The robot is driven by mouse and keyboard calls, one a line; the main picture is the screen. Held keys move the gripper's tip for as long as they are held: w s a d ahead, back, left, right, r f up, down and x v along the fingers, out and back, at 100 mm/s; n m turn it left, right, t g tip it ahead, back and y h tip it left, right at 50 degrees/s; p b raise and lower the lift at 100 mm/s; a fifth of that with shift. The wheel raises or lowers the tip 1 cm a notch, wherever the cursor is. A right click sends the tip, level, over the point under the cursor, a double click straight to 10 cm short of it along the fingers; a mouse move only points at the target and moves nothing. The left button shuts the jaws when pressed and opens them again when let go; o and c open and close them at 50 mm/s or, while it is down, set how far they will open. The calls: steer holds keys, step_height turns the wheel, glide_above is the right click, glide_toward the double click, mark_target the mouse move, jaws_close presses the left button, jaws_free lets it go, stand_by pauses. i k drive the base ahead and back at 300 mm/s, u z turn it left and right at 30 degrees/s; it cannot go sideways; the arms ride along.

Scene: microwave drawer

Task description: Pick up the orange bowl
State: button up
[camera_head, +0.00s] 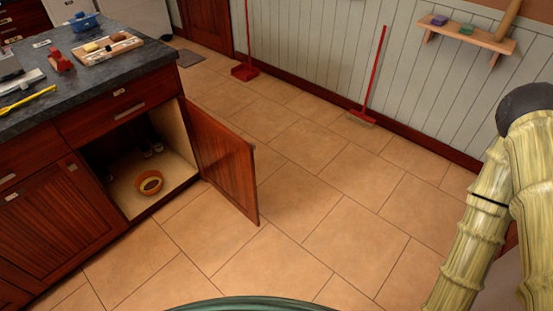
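A small orange bowl (149,182) sits on the floor board of an open lower cabinet (128,196) at the left. It stands upright near the cabinet's front, with a darker brownish inside. The cabinet's wooden door (228,165) is swung open to the right of the opening. My gripper is not in view.
Several dark items with pale parts (150,145) stand deeper in the cabinet. A dark countertop (105,68) above holds a cutting board, a blue pot (82,22) and a red object (60,60). Tiled floor (330,215) is clear; a red broom (373,80) leans on the wall.

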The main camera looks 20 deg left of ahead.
mark_target(150, 182)
steer(key=z, duration=0.35)
steer(key=i, duration=2.8)
steer(key=u, duration=3.2)
